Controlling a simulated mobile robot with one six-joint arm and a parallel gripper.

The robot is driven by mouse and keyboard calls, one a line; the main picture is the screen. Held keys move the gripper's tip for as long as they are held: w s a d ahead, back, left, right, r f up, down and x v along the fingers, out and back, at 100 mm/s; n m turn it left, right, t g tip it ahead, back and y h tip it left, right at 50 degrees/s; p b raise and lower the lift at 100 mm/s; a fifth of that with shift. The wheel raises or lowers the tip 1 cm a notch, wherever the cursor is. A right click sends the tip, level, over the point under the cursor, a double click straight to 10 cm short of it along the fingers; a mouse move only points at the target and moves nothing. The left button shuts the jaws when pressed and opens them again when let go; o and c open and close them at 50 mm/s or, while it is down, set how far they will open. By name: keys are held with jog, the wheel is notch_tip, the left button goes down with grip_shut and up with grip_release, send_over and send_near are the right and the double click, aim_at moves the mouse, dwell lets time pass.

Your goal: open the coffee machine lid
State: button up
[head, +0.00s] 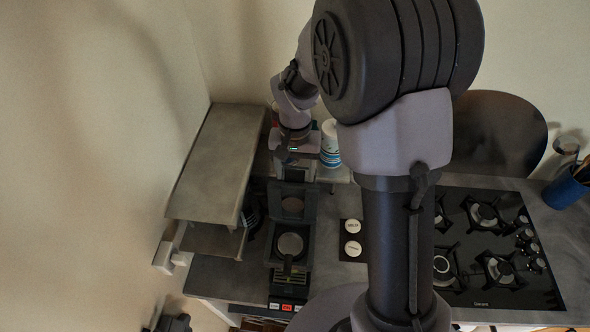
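The black coffee machine (308,259) stands on the counter left of the hob, with lit buttons along its front edge. A round metallic disc shows in its upper face. Behind that disc, a dark panel with a second round inset appears to be the lid (293,190), tilted up at the back. My gripper (294,172) is just behind and over this panel's far edge. Its fingertips are small and dark against the machine, so I cannot tell whether they touch the lid or how far apart they are.
A grey shelf (215,165) stands close on the left. A stack of blue and white cups (330,145) is right of my gripper. Two round-topped jars (352,237) stand right of the machine. A gas hob (492,245) and blue utensil holder (566,188) are farther right.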

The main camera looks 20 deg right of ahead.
aim_at(294, 193)
jog(key=shift+w, duration=0.1)
grip_shut()
jog(key=s+b, duration=0.1)
jog(key=s+a+b, duration=0.1)
jog(key=s, duration=0.1)
jog(key=shift+a+r, duration=0.1)
jog(key=shift+s+a+r, duration=0.1)
jog(key=shift+s+r, duration=0.05)
jog(key=shift+s, duration=0.1)
jog(key=shift+o, duration=1.6)
grip_release()
jog(key=shift+w, duration=0.1)
notch_tip(294, 193, up, 17)
jog(key=p, duration=0.1)
jog(key=shift+r, duration=0.2)
